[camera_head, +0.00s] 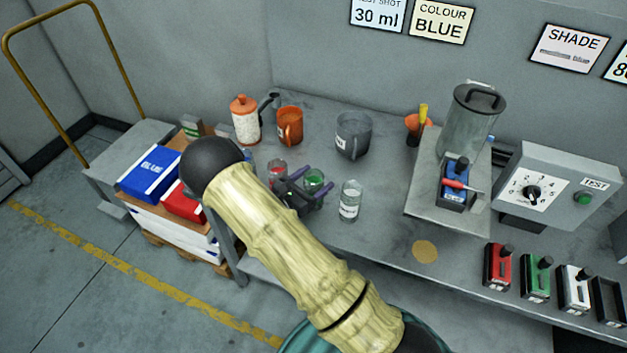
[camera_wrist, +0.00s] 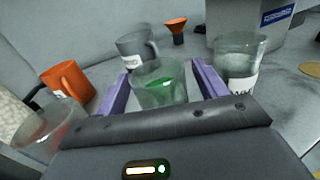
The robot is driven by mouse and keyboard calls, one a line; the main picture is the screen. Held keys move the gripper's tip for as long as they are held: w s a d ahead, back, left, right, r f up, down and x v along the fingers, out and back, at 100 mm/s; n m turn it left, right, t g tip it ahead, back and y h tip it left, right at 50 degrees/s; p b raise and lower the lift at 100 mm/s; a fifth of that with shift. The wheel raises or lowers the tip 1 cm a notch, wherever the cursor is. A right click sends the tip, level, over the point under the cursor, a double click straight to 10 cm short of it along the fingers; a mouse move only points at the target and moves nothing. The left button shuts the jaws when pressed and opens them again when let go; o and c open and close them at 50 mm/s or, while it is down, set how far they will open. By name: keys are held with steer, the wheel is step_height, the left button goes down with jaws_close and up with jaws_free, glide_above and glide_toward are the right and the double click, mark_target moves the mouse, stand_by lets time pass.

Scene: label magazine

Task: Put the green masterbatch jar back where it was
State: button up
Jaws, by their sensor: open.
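The green masterbatch jar (camera_head: 316,179) is a clear cup with green contents, upright on the grey bench among other jars. In the wrist view the jar (camera_wrist: 160,88) sits between the two purple fingers of my gripper (camera_wrist: 161,70). My gripper (camera_head: 311,184) is open, with one finger on each side of the jar; any contact is not clear. A red jar (camera_head: 277,170) stands to its left and a clear jar with a white label (camera_head: 349,203) to its right. My arm and gripper body hide part of the bench nearby.
An orange mug (camera_head: 290,126), a grey jug (camera_head: 353,135) and an orange-lidded canister (camera_head: 245,120) stand behind. A machine with a blue block (camera_head: 456,184) is at right. Red (camera_head: 498,267), green (camera_head: 536,277) and white (camera_head: 574,288) blocks line the front edge. Mid-bench is clear.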

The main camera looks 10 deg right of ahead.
steer(key=shift+r, duration=0.1)
steer(key=shift+a+r, duration=0.1)
steer(key=shift+r, duration=0.05)
steer(key=b+v, duration=0.1)
steer(key=v, duration=1.1)
steer(key=shift+b, duration=0.4)
